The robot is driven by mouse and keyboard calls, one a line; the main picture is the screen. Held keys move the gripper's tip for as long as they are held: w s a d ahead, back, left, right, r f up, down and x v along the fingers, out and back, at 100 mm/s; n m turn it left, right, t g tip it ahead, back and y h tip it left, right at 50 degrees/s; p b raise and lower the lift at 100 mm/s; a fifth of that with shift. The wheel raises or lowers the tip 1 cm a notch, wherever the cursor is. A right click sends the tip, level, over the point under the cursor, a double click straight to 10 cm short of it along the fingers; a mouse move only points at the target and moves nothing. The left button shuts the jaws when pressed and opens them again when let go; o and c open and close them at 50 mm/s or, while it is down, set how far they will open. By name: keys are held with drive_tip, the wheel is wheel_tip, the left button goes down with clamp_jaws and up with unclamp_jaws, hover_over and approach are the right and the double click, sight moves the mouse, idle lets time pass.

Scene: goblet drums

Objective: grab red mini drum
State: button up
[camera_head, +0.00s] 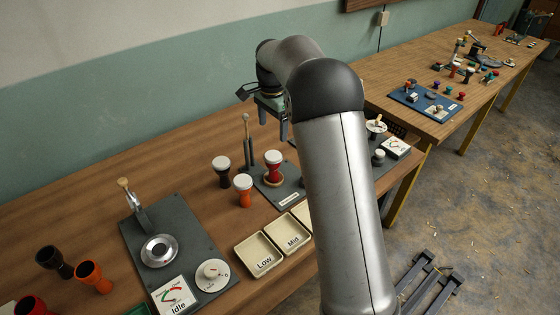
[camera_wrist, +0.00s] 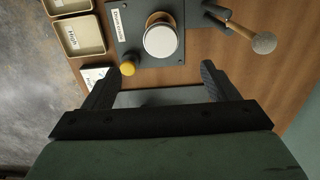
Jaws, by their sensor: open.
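A small red goblet drum with a white head (camera_head: 273,170) stands upright on a dark grey plate (camera_head: 293,197), its foot in a gold-coloured ring. In the wrist view a round white drum head (camera_wrist: 160,41) shows from above, ahead of the fingertips and about midway between them; it appears to be this drum. My gripper (camera_head: 273,126) is open and empty, up above the plate with its fingers pointing down. Both fingers also show apart in the wrist view (camera_wrist: 168,69). My arm hides part of the bench.
A black drum (camera_head: 221,172) and an orange drum (camera_head: 243,192) stand left of the plate. An upright mallet (camera_wrist: 264,43) and a yellow knob (camera_wrist: 127,68) are close by. Shallow trays (camera_head: 259,255) line the front. Headless goblet shells (camera_head: 92,277) stand far left.

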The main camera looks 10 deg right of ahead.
sight(273, 155)
wheel_tip(273, 155, down, 10)
drive_tip(key=shift+p, duration=0.9)
drive_tip(key=shift+w+f+p, duration=0.1)
drive_tip(key=shift+f+p, duration=0.95)
drive_tip(key=shift+f, duration=1.6)
drive_tip(key=c, duration=1.1)
drive_tip(key=shift+c, duration=0.3)
drive_tip(key=shift+r, duration=0.15)
